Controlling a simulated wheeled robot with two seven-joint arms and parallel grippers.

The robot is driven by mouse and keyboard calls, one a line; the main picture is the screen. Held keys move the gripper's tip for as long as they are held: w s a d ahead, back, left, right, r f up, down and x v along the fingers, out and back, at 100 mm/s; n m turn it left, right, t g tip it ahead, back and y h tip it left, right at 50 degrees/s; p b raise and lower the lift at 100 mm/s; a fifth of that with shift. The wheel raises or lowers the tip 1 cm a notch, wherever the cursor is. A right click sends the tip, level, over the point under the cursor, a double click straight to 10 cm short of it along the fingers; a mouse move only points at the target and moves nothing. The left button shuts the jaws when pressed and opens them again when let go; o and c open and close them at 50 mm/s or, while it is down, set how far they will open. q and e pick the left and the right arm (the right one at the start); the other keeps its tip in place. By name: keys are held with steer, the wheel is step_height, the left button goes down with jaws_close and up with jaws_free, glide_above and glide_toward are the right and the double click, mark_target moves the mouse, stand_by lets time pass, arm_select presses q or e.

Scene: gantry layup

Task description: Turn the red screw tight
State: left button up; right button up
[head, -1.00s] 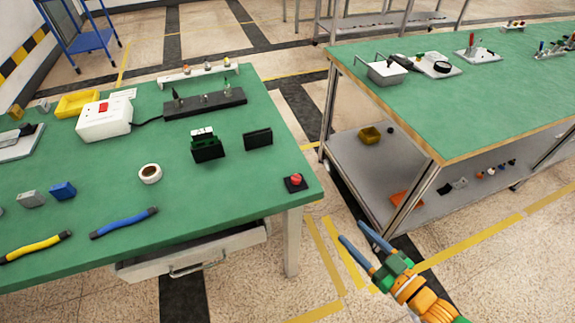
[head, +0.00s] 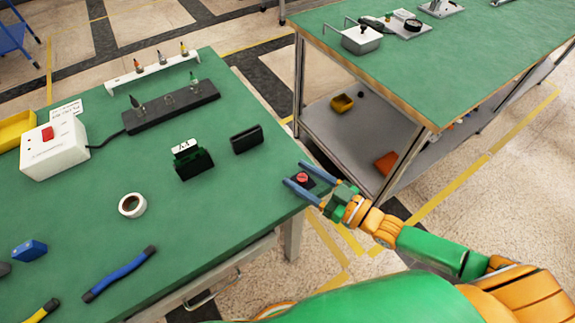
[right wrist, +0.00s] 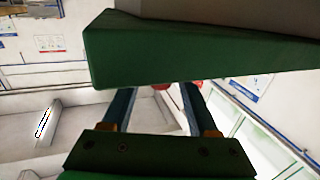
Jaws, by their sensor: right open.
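The red screw (head: 302,176) is a small round red knob on a black square base, at the right corner of the green table. My right gripper (head: 295,173) is open, with its two blue fingers on either side of the red screw in the head view. I cannot tell whether the fingers touch it or are at its height. In the right wrist view a sliver of red, probably the screw (right wrist: 160,86), shows between the two fingers, mostly hidden by a green slab-like shape. My left gripper is not in view.
The green table (head: 225,215) also holds a black block (head: 246,139), a green-and-black holder (head: 191,160), a tape roll (head: 132,205) and a white switch box (head: 55,145). A second green-topped bench (head: 430,75) stands across a gap at the right.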

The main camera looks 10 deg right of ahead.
mark_target(298, 173)
steer(key=x, duration=0.3)
steer(key=shift+w+a+f, duration=0.1)
jaws_close()
steer(key=shift+r+m+t+h+p, duration=0.3)
steer(key=shift+m+t+h+p, duration=0.2)
steer(key=shift+m+h+p, duration=0.45)
steer(key=shift+d+m+t+h+p, duration=0.4)
steer(key=shift+m+t+h+p, duration=0.25)
steer(key=shift+h+p, duration=0.35)
steer(key=m+h, duration=0.1)
steer(key=t+h+p, duration=0.1)
steer(key=h, duration=0.1)
steer(key=shift+w+d+f+m, duration=0.1)
steer(key=shift+w+d+m, duration=0.15)
steer(key=shift+m, duration=0.15)
steer(key=shift+d+f+m+t+h+p, duration=0.1)
steer(key=shift+d+m+t+h+p, duration=0.1)
steer(key=shift+m+h, duration=0.55)
steer(key=shift+d+m+t+h+p, duration=0.2)
steer(key=shift+m+h, duration=0.15)
steer(key=shift+h, duration=0.95)
